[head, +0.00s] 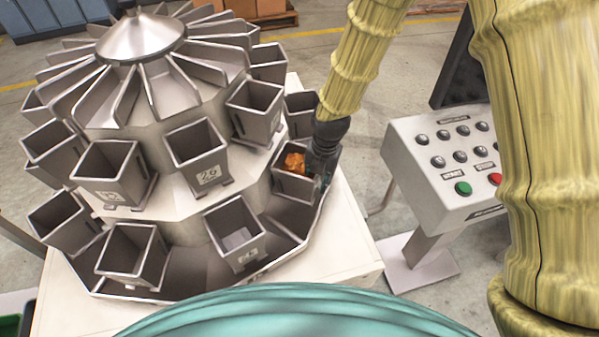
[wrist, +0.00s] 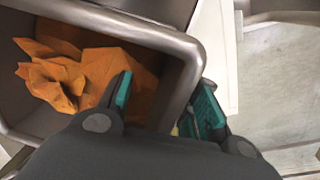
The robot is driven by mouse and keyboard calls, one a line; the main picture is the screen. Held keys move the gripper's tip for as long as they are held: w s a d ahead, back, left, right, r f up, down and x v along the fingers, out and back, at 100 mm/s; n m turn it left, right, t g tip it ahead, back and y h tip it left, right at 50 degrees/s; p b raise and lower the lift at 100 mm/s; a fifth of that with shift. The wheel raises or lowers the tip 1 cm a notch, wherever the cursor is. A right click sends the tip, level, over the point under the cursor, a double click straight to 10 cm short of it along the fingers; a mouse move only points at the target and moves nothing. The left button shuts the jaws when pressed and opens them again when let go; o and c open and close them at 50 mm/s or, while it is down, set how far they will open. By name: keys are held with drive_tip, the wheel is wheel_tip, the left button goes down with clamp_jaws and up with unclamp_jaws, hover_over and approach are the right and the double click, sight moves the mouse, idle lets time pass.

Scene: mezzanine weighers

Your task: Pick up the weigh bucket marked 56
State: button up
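A grey metal weigh bucket (head: 290,190) with crumpled orange material (head: 295,163) in it sits at the right side of the weigher, in the lower ring. No number shows on it in either view, so I cannot tell if it is 56. My gripper (head: 321,178) points down at its right edge. In the wrist view, my gripper (wrist: 164,95) is open across the wall of the bucket (wrist: 188,65): one finger is over the inside, the other outside. A gap shows between the inner finger and the wall. The orange material (wrist: 75,75) lies left of the inner finger.
A bucket (head: 300,112) stands close behind my gripper. A control panel (head: 445,155) with buttons on a pedestal is to the right. Floor shows between weigher and pedestal.

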clamp_jaws()
drive_tip(key=shift+r, duration=0.15)
